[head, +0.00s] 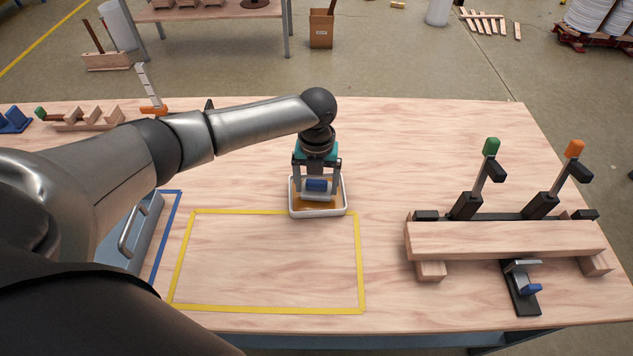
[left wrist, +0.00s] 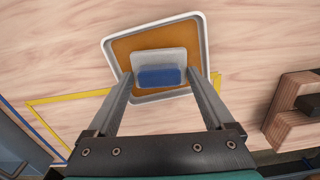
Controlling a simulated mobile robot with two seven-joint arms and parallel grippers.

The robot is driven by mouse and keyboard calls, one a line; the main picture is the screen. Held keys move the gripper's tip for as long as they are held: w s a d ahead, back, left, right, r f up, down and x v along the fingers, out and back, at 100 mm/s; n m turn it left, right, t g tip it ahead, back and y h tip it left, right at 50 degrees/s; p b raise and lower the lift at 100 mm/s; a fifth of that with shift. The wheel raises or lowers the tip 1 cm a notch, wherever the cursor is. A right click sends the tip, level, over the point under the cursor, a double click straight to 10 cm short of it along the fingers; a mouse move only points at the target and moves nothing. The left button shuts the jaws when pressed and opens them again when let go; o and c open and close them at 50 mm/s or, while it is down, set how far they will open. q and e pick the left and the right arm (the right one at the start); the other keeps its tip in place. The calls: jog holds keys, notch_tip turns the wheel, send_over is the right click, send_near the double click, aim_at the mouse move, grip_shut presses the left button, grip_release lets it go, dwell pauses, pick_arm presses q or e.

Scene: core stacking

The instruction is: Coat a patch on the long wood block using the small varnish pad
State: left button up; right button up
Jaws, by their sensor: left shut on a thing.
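The long wood block (head: 505,240) lies at the right of the table, held by clamps. A white-rimmed tray (head: 293,206) with amber varnish stands at the table's middle, at the far edge of the yellow outline. The small varnish pad (head: 317,185), with a blue handle part and a pale body, is in the tray area. It also shows in the left wrist view (left wrist: 158,77). My left gripper (head: 317,187) points down over the tray, shut on the pad. Whether the pad touches the varnish is hard to tell. My right gripper is not in view.
Upright clamps with green (head: 491,147) and orange (head: 574,149) handle ends stand behind the block; a smaller clamp (head: 521,287) sits at its front. A yellow taped rectangle (head: 361,270) encloses bare table. A blue-grey toolbox (head: 131,235) stands at the left.

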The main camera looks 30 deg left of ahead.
aim_at(317, 184)
pick_arm(q)
jog(key=shift+f+b, duration=0.3)
jog(key=shift+f, duration=0.2)
jog(key=shift+s+f, duration=0.1)
dwell(1.6)
notch_tip(317, 184, up, 7)
jog(key=p, duration=0.7)
jog(key=shift+p, duration=0.4)
dwell(0.5)
